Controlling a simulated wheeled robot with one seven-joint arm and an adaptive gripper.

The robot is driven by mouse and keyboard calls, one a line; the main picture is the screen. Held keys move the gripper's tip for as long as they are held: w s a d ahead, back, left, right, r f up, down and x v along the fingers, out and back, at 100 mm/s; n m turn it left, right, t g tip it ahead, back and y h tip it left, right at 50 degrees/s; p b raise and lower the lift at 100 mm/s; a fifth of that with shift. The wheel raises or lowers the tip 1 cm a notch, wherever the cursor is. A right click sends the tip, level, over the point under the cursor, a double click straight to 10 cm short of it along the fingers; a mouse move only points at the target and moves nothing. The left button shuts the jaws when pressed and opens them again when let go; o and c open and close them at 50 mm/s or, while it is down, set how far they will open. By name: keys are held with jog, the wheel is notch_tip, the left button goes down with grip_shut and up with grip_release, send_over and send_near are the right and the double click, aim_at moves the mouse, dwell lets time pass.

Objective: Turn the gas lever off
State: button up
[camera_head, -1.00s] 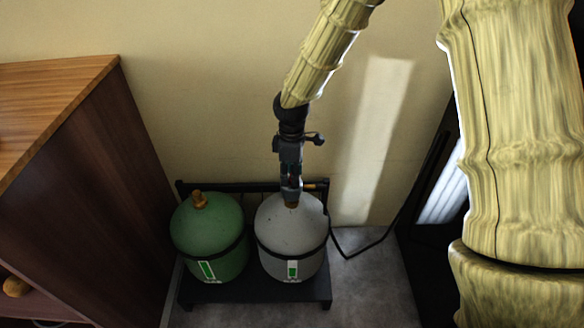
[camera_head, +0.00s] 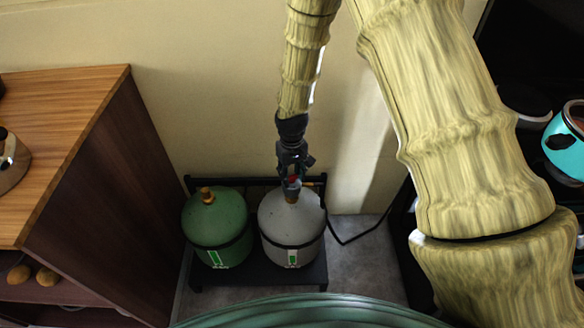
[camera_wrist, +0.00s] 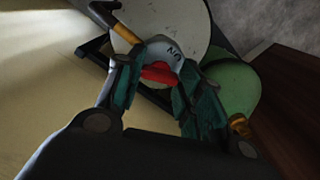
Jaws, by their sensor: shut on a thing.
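The gas lever is a red piece (camera_wrist: 158,73) on a light grey regulator (camera_wrist: 160,50) with dark lettering, seen in the wrist view. A small bit of red also shows in the head view (camera_head: 293,180). The regulator sits on top of the grey gas cylinder (camera_head: 292,222). My gripper (camera_wrist: 153,82) is shut on the red lever, with one teal-padded finger on each side. In the head view, my gripper (camera_head: 293,177) is right above the grey cylinder's top. The fingers hide the ends of the lever.
A green cylinder (camera_head: 216,228) with a brass valve stands left of the grey one, on a black stand (camera_head: 262,272). A wooden cabinet (camera_head: 85,215) stands at left. A black hose (camera_head: 358,238) runs right. The wall is close behind.

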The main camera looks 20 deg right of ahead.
aim_at(292, 176)
jog(key=m+p, duration=0.3)
jog(key=m, duration=0.1)
jog(key=shift+m, duration=0.4)
dwell(0.4)
jog(key=o, duration=1)
notch_tip(292, 176, up, 12)
jog(key=shift+f, duration=0.1)
dwell(0.5)
